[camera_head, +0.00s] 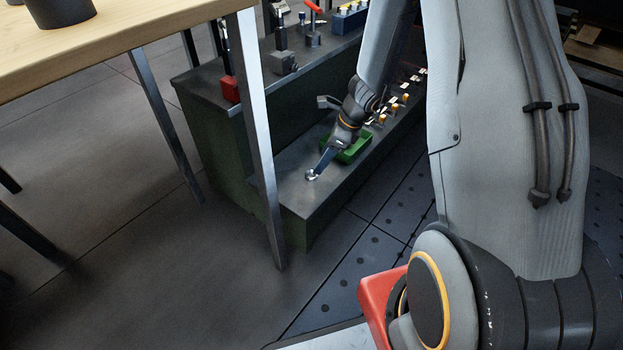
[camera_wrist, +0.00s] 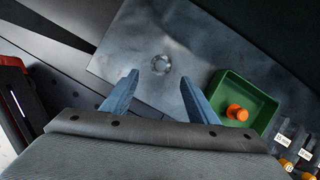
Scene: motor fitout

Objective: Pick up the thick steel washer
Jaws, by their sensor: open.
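The thick steel washer (camera_wrist: 161,65) is a small shiny ring lying flat on the dark grey lower shelf of the bench (camera_wrist: 120,50). In the head view the washer (camera_head: 312,175) is a small bright spot near the shelf's near end, right by my fingertips. My gripper (camera_wrist: 160,92) is open and empty, with its two blue fingers apart. In the wrist view the washer lies just beyond the fingertips, roughly centred between them. In the head view my gripper (camera_head: 318,168) points down at the shelf; whether the fingertips touch the surface, I cannot tell.
A green tray (camera_wrist: 222,80) with an orange part (camera_wrist: 237,112) in it stands close to the right finger. Labelled orange-topped parts (camera_head: 393,107) line the shelf beyond. The upper step (camera_head: 195,90) holds a red block (camera_head: 230,89) and tools. A wooden table (camera_head: 120,45) stands at left.

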